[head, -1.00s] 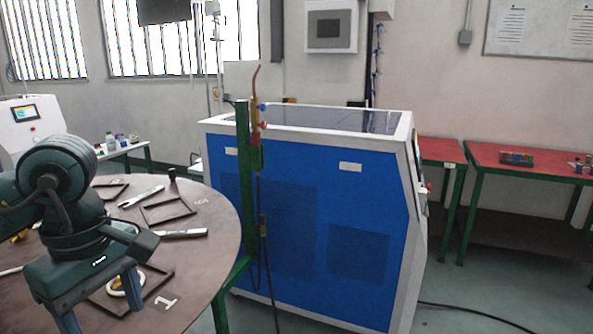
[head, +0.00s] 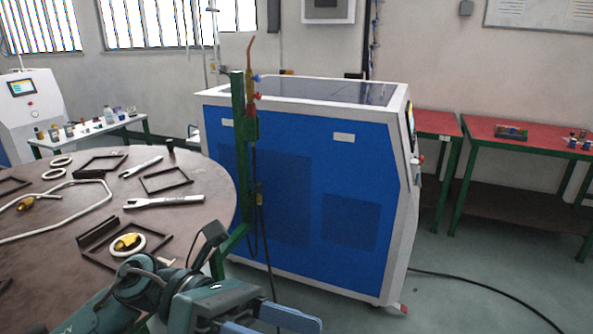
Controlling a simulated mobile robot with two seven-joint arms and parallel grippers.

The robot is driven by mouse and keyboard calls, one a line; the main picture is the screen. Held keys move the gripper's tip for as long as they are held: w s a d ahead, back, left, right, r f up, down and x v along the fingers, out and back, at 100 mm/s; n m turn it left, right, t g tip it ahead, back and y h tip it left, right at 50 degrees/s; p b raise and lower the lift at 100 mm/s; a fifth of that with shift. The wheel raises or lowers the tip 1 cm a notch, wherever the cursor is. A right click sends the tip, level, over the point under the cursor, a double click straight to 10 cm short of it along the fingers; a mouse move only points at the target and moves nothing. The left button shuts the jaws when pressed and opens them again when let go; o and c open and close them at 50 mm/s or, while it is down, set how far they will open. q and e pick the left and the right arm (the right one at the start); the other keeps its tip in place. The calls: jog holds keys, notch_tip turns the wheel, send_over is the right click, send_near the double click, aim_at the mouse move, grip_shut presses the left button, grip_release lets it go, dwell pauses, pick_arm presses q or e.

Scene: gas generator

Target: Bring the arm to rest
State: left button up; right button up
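My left arm comes in at the bottom, left of centre, in the head view. Its gripper (head: 282,328) is low at the bottom edge, pointing right, in front of the blue machine's lower part. Its two blue-grey fingers are apart with nothing seen between them; the lower finger is partly cut off by the frame. My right gripper is out of view.
A round brown table (head: 75,220) at left holds wrenches, dark frames, white rings and a bent tube. A green post with a torch (head: 250,85) stands between it and the blue machine (head: 300,190). Red-topped benches (head: 535,150) stand at right. A black cable (head: 470,283) crosses the floor.

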pick_arm(q)
jog(key=w+a+f+n+t+y, duration=0.1)
jog(key=w+a+f+n+t, duration=0.2)
jog(key=n+t, duration=0.65)
jog(key=w+a+f+n+t+y, duration=0.1)
jog(key=w+f+n+t, duration=0.4)
jog(key=n, duration=0.8)
jog(key=w+a+f+n+t+y, duration=0.1)
jog(key=w+a+n+t, duration=0.15)
jog(key=n+t, duration=0.75)
jog(key=s+a+f+n+g+y, duration=0.2)
jog(key=f+n, duration=0.3)
jog(key=f, duration=0.3)
jog(key=s+a+f+n+g+y, duration=0.2)
jog(key=s+f+n+y, duration=0.3)
jog(key=f, duration=0.3)
jog(key=s+a+f+n+g+y+p, duration=0.1)
jog(key=s+a+f+n+g+y, duration=0.1)
jog(key=f+n, duration=0.4)
notch_tip(320, 180, down, 3)
jog(key=shift+s+a+g+y, duration=0.2)
jog(key=shift+s+g+y, duration=0.45)
jog(key=shift+s+y, duration=0.35)
